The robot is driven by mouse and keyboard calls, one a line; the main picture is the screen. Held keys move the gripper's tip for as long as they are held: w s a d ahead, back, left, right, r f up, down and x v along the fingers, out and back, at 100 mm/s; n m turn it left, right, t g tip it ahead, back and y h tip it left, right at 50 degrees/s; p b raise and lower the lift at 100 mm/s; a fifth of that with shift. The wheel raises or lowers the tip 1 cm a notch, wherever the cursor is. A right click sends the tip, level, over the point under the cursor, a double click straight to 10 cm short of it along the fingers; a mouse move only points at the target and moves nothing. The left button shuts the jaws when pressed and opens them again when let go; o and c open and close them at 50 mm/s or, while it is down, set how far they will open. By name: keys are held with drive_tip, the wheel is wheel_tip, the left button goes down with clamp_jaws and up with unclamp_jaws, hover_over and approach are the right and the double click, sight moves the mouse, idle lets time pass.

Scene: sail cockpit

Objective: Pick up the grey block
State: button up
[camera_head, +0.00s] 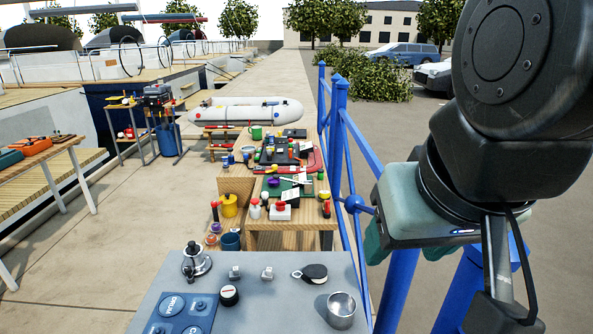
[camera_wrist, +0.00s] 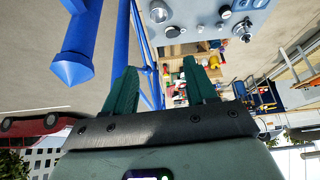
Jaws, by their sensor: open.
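Two small grey blocks, a left one (camera_head: 235,271) and a right one (camera_head: 267,273), stand apart near the far edge of the grey panel (camera_head: 285,310) in the head view. I cannot tell which one the task names. My gripper (camera_head: 407,248) hangs to the right of the panel, beyond the blue railing. Its teal fingers are open, with nothing between them. The wrist view shows the open fingers (camera_wrist: 160,68) too, with the panel at the top of the picture, past the fingertips. The blocks are too small there to tell surely.
The panel also holds a metal winch (camera_head: 196,262), a black knob (camera_head: 229,295), a folding magnifier (camera_head: 311,272), a metal cup (camera_head: 341,309) and a blue plate (camera_head: 182,314). Blue railing posts (camera_head: 338,130) run between my gripper and the cluttered wooden tables (camera_head: 288,243).

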drive_tip(key=w+a+n+g, duration=0.1)
drive_tip(key=w+a+n, duration=0.3)
drive_tip(key=w, duration=0.9)
drive_tip(key=n+g+y, duration=0.4)
drive_tip(key=n, duration=0.8)
hover_over(268, 269)
drive_tip(key=d, duration=0.2)
drive_tip(key=f, duration=3.8)
drive_tip(key=shift+s+d, duration=0.2)
drive_tip(key=shift+x, duration=3.15)
drive_tip(key=shift+w+a, duration=0.15)
